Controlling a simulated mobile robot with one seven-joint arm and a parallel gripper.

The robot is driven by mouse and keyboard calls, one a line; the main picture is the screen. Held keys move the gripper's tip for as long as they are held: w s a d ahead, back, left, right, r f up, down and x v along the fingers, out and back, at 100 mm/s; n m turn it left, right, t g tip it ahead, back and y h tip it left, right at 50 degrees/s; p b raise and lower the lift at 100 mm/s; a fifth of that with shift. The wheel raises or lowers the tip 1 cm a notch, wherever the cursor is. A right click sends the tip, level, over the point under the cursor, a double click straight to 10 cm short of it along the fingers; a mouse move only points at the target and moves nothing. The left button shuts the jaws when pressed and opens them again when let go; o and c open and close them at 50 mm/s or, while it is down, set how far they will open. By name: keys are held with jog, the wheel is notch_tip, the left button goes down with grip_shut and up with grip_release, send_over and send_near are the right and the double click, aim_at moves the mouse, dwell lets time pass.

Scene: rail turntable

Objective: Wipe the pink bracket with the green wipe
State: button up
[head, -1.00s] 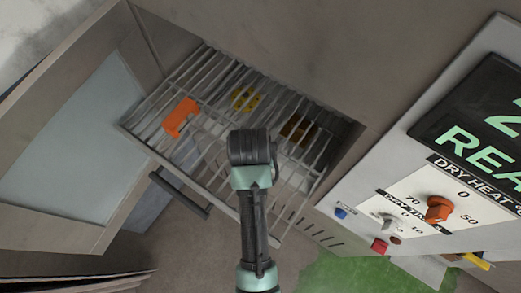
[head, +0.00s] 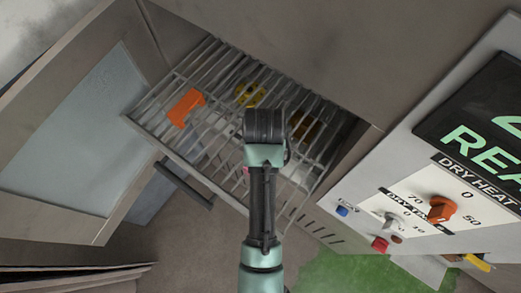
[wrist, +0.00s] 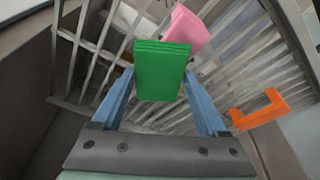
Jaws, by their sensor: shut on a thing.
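My gripper (wrist: 160,80) is shut on the green wipe (wrist: 162,66), a folded block held between its blue fingers in the wrist view. The pink bracket (wrist: 186,28) is just beyond the wipe, over the wire rack, partly hidden by it. I cannot tell whether wipe and bracket touch. In the head view only a small bit of pink (head: 246,170) shows left of my arm. My wrist covers the wipe and fingers there.
The wire rack (head: 160,144) is pulled out of an open cabinet. An orange bracket (head: 187,104) lies on its left, a yellow part (head: 249,94) farther back. The open door (head: 75,135) is left. A control panel with an orange knob (head: 442,208) is right.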

jog(key=shift+s+a, duration=0.7)
jog(key=shift+s, duration=0.3)
jog(key=shift+s+a, duration=0.65)
jog(key=shift+s, duration=0.35)
notch_tip(320, 180, up, 8)
